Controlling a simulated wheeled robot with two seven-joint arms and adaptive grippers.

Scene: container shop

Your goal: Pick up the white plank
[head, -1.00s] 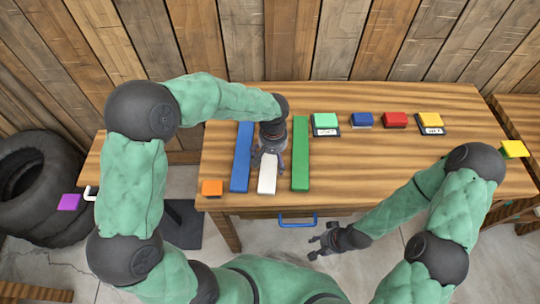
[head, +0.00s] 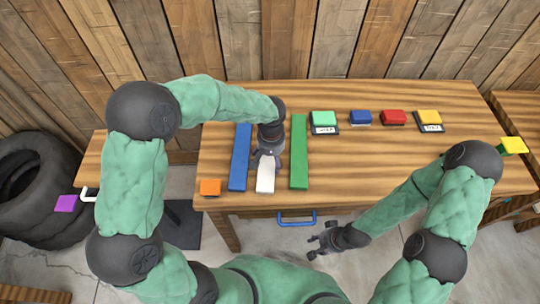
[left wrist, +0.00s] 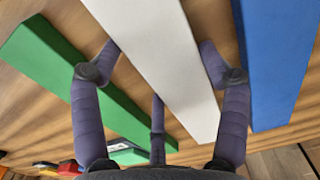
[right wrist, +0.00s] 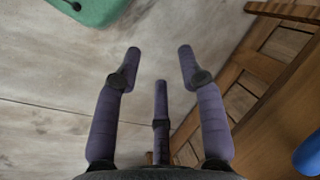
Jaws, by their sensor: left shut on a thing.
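The white plank (head: 265,181) lies lengthwise between the blue plank (head: 240,158) on its left and the green plank (head: 299,152) on its right. My left gripper (head: 267,157) is over it from above and hides its far part. In the left wrist view, the fingers are on both sides of the white plank (left wrist: 158,52), shut on it. I cannot tell whether it is clear of the table top. My right gripper (head: 321,240) is open and empty, low in front of the table; its spread fingers show in the right wrist view (right wrist: 160,58).
The wooden table (head: 400,165) has an orange block (head: 209,187) at its front left corner. Green, blue (head: 360,117), red (head: 393,117) and yellow blocks stand along the back right. A blue handle (head: 297,219) is on the front. The table's right middle is clear.

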